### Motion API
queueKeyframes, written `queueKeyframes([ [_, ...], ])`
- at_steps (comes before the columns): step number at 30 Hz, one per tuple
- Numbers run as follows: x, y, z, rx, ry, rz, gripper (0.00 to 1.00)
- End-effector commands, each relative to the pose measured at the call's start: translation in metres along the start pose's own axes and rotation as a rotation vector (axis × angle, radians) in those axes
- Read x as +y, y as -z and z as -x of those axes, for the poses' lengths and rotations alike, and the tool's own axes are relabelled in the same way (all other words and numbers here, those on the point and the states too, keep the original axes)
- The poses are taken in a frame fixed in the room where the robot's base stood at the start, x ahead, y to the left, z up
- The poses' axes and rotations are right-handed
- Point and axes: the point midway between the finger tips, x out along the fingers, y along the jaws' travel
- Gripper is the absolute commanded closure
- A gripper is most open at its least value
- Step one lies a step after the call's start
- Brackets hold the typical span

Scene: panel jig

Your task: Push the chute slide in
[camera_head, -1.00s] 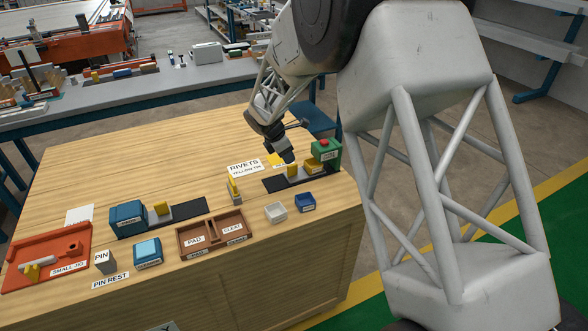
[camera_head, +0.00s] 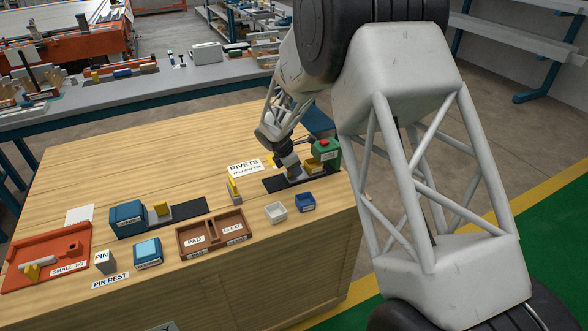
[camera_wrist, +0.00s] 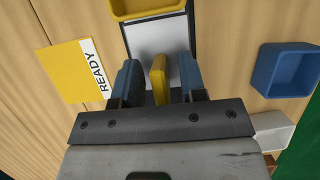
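The slide, a pale grey plate (camera_wrist: 158,36) with an upright yellow handle (camera_wrist: 158,80), lies on a dark track at the table's right end. A yellow tray (camera_wrist: 145,8) stands at the far end of the plate; it also shows in the head view (camera_head: 314,164), beside a green box with a red button (camera_head: 325,150). My gripper (camera_wrist: 159,84) is open, with its two blue-grey fingers on either side of the yellow handle and a gap on each side. In the head view my gripper (camera_head: 288,165) is low over the track and partly hides the handle.
A yellow READY card (camera_wrist: 75,70) lies left of the slide in the wrist view. A blue bin (camera_head: 305,203) and a white bin (camera_head: 276,212) stand in front of the track. A yellow upright piece (camera_head: 234,190) stands to the left. A brown two-part tray (camera_head: 212,234) sits farther left.

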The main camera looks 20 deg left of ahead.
Motion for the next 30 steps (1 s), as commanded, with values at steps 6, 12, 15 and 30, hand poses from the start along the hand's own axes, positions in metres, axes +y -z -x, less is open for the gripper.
queueKeyframes([
  [6, 0.0001, -0.0001, -0.0046, 0.000, -0.001, -0.001, 0.62],
  [12, 0.0000, -0.0001, -0.0045, 0.000, 0.000, -0.001, 0.63],
  [15, 0.0000, -0.0001, -0.0044, 0.000, 0.000, -0.001, 0.79],
  [30, 0.0000, -0.0051, -0.0065, 0.000, 0.000, -0.001, 1.00],
])
